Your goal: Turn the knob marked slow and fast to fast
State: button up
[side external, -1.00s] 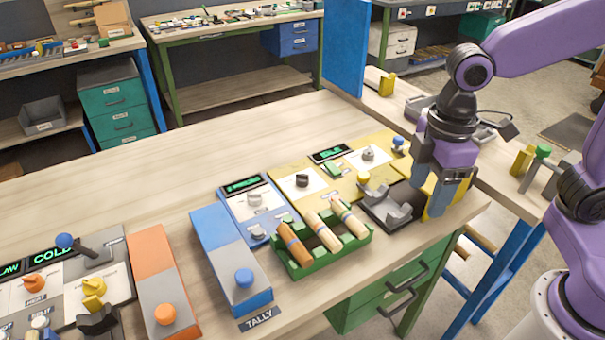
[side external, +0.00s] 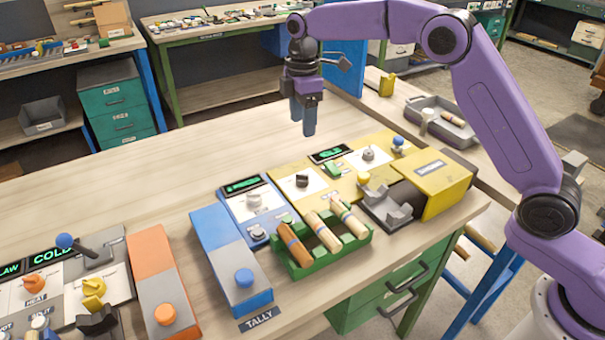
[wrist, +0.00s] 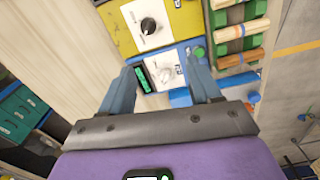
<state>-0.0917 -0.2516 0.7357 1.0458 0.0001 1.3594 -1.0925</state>
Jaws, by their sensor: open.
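I cannot read the words slow and fast on any knob. A dark knob on a white plate (side external: 302,181) sits on the yellow panel; it also shows near the top of the wrist view (wrist: 148,26). A pale grey knob (side external: 254,200) sits on the blue panel with a green display, and shows between my fingers in the wrist view (wrist: 166,75). Another grey knob (side external: 368,154) is farther right on the yellow panel. My gripper (side external: 303,118) is open and empty, pointing down, well above the table behind the panels. It touches no knob.
A green rack (side external: 292,268) with several turned wood pieces stands in front of the panels. A yellow box (side external: 441,184) and grey cradle (side external: 386,207) are to the right. A blue tally box (side external: 232,262) is to the left. The back of the table is clear.

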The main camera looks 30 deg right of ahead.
jog(key=w+d, duration=0.1)
jog(key=w, duration=0.1)
send_near(302, 179)
jog(key=f, duration=0.8)
jog(key=shift+w+d+f, duration=0.2)
jog(key=shift+f, duration=0.15)
jog(key=c, duration=1)
